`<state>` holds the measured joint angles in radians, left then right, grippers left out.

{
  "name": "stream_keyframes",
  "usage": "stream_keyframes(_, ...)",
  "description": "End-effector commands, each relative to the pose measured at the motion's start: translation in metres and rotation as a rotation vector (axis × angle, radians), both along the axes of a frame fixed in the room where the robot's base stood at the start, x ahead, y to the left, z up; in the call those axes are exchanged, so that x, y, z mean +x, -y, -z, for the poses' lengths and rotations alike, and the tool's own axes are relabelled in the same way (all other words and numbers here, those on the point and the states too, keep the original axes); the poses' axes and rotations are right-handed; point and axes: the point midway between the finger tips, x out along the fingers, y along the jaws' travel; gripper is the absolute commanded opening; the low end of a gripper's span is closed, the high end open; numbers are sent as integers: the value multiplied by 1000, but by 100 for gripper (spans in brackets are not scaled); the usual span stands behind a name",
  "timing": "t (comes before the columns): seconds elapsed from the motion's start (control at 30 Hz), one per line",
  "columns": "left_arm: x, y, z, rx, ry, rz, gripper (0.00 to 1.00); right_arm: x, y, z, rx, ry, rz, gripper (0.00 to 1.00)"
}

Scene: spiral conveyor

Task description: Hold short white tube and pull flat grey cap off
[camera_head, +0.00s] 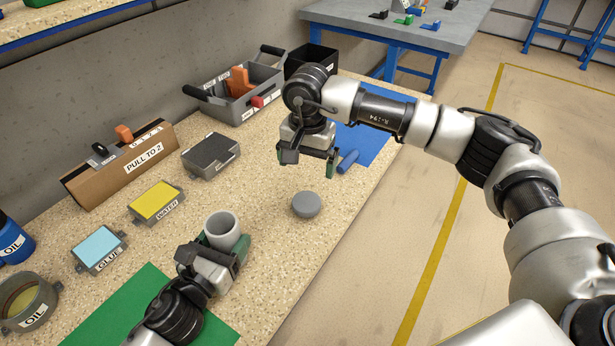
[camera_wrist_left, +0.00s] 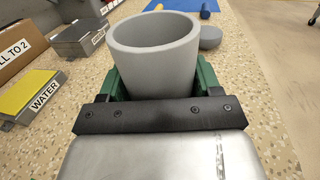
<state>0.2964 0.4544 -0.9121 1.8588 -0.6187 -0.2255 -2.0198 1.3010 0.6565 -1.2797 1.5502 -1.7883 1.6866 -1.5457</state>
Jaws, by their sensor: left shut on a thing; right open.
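The short white tube (camera_head: 222,226) stands upright with its open end up, over the speckled worktop. My left gripper (camera_head: 226,247) is shut on it; in the left wrist view the green fingers clasp both sides of the tube (camera_wrist_left: 157,62), and its rim is bare. The flat grey cap (camera_head: 306,204) lies on the worktop, apart from the tube, to its right; it also shows in the left wrist view (camera_wrist_left: 210,38). My right gripper (camera_head: 309,160) is open and empty, pointing down above the worktop, behind the cap.
A blue cylinder (camera_head: 348,161) lies right of my right gripper, by a blue mat (camera_head: 372,140). A green mat (camera_head: 140,295) is at front left. Labelled boxes, including yellow WATER (camera_head: 156,203) and blue GLUE (camera_head: 98,249), stand left. The worktop's right edge is near the cap.

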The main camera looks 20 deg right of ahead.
Motion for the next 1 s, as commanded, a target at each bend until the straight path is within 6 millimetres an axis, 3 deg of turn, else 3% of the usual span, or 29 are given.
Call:
stream_keyframes(0.37, 0, 0, 0, 0, 0, 0, 26, 0, 0, -10, 1, -1, 0, 95)
stream_keyframes(0.4, 0, 0, 0, 0, 0, 0, 65, 0, 0, -10, 1, -1, 0, 95)
stream_keyframes(0.6, 0, 0, 0, 0, 0, 0, 94, 0, 0, -9, 1, -1, 0, 95)
stream_keyframes(1.0, -2, -2, 0, 0, 0, 0, 94, 0, 0, -9, 1, -1, 0, 95)
